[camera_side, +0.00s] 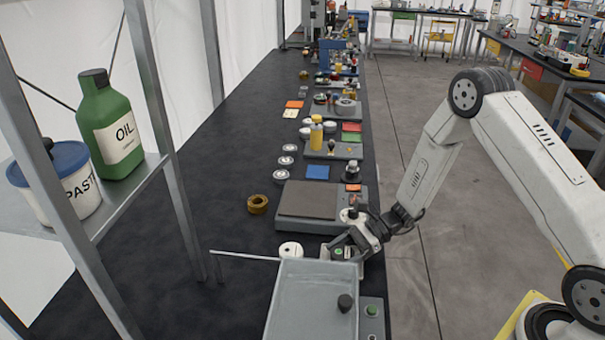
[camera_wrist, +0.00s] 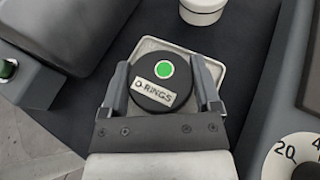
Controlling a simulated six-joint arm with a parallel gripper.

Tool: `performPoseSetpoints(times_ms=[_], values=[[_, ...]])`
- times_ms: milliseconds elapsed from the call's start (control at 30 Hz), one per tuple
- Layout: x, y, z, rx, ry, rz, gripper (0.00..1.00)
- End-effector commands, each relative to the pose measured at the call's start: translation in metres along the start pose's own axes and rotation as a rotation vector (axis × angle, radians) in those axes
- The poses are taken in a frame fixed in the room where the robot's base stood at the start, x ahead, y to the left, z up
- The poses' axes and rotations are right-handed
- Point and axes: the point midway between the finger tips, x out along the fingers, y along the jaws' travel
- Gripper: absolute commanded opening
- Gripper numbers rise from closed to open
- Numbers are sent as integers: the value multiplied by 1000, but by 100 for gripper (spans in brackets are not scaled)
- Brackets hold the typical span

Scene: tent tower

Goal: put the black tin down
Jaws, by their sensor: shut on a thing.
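The black tin (camera_wrist: 160,95) is round, with an O-RINGS label and a green dot on its lid. In the wrist view it sits between the two fingers of my gripper (camera_wrist: 163,80), which is shut on it. A pale square tray or plate (camera_wrist: 207,72) shows behind and below the tin. I cannot tell whether the tin touches it. In the side view my gripper (camera_side: 345,243) is low over the right edge of the dark bench, between two grey devices, and the tin is mostly hidden there.
A small white round item (camera_side: 291,250) is close on the left. A brass ring (camera_side: 258,204) lies farther left. The bench's left part is clear.

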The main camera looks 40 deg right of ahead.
Motion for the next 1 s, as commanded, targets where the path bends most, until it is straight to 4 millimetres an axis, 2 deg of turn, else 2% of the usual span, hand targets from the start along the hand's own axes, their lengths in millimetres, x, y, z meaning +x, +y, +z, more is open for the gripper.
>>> performPoseSetpoints(times_ms=[200,400,433,500,1000], values=[[4,1,-10,3,12,0,9],[5,0,-11,-1,12,-1,9],[5,0,-11,-2,12,-1,83],[5,0,-11,-2,12,-1,100],[3,-1,-3,-5,11,-2,100]])
